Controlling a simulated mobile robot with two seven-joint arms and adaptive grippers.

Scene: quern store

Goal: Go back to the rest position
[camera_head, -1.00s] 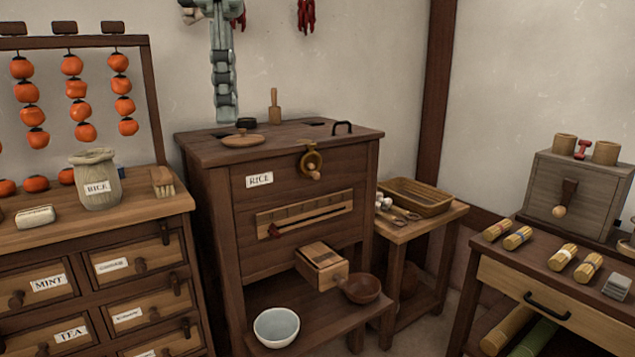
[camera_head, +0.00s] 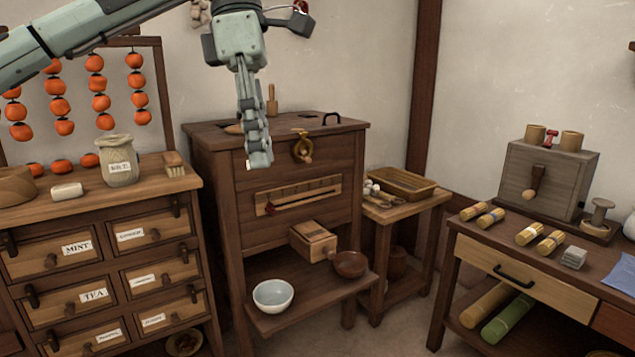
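My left gripper (camera_head: 258,160) hangs fingers-down in front of the top and upper face of the dark wooden rice chest (camera_head: 330,160). My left arm reaches in from the upper left. The fingers are seen edge-on, one in line with the other, so I cannot tell whether they are apart. I see nothing held in them. The gripper hides the chest's rice label and part of the lid on its top. My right gripper is not in view.
A drawer cabinet (camera_head: 105,262) with a cloth sack (camera_head: 119,163) stands at left, below strings of orange persimmons (camera_head: 100,102). A white bowl (camera_head: 273,296) and brown bowl (camera_head: 350,265) sit on the chest's shelf. A side table (camera_head: 423,205) and workbench (camera_head: 530,277) stand to the right.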

